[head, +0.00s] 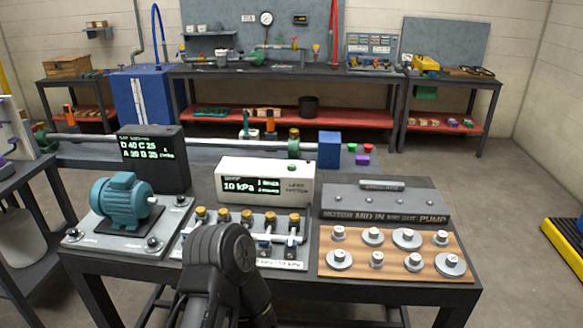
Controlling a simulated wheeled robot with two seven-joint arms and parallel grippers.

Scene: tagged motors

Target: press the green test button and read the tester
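The leak tester is a white box (303,193) in the middle of the near bench. Its lit screen (251,186) reads "10 kPa" in large characters, with smaller green lines beside it too small to read. A small green button (291,168) sits on top of the tester, and nothing touches it in this view. One dark arm of mine rises from the bottom centre, in front of the valve manifold (290,262). I cannot tell which arm it is. No gripper fingers show on it, and the other arm is out of the picture.
A teal motor (124,200) on a grey plate stands left, before a black display (152,157) reading about "D 40 C 25, A 30 B 20". A wooden board (393,276) with several numbered metal discs and a grey labelled block (385,204) stand right.

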